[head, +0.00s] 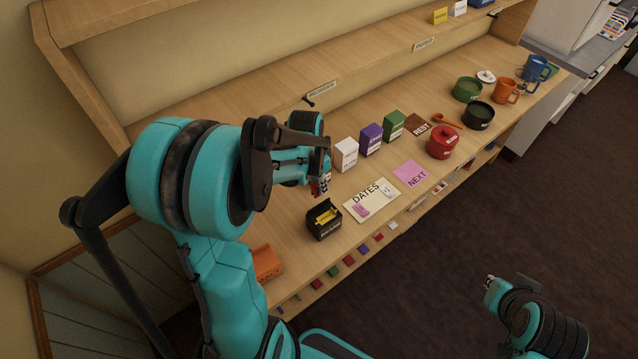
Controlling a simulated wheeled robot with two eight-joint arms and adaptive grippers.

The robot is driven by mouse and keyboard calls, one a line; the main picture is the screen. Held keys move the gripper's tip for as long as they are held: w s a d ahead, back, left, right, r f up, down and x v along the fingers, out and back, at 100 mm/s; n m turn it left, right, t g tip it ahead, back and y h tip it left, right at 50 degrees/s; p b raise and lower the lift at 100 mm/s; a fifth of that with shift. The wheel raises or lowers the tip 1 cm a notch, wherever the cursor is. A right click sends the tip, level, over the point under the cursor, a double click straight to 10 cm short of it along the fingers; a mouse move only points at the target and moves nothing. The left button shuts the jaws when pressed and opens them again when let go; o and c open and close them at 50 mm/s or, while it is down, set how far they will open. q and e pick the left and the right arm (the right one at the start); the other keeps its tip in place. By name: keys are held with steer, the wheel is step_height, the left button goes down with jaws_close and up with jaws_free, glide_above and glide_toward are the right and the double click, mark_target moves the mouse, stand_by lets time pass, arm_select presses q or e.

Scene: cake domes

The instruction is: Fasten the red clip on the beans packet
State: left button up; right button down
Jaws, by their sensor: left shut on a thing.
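My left gripper (324,176) is shut on a small red piece, which looks like the red clip (316,187); the fingers hide most of it. It is held above the wooden counter, just left of the white packet (346,153). A purple packet (371,139) and a green packet (393,125) stand upright in a row beyond the white one. Their labels are too small to read, so I cannot tell which is the beans packet. My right gripper (491,288) is low at the right, away from the counter, and its fingers are too small to judge.
A black box (323,222) with yellow pieces stands in front of the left gripper. A DATES card (366,189) bears small pink and white items. A pink NEXT card (411,173), red pot (443,142) and mugs (506,91) lie rightward. An orange box (267,263) is near left.

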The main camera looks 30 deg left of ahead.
mark_target(320, 204)
arm_select(q)
steer(key=shift+f+b, duration=2.75)
steer(key=shift+f, duration=0.7)
steer(key=shift+f+b, duration=0.65)
steer(key=o, duration=0.9)
steer(key=shift+c, duration=0.2)
steer(key=r, duration=0.4)
steer(key=s+r, duration=0.1)
steer(key=r, duration=0.7)
steer(key=shift+s+a, duration=0.35)
steer(key=shift+s, duration=0.05)
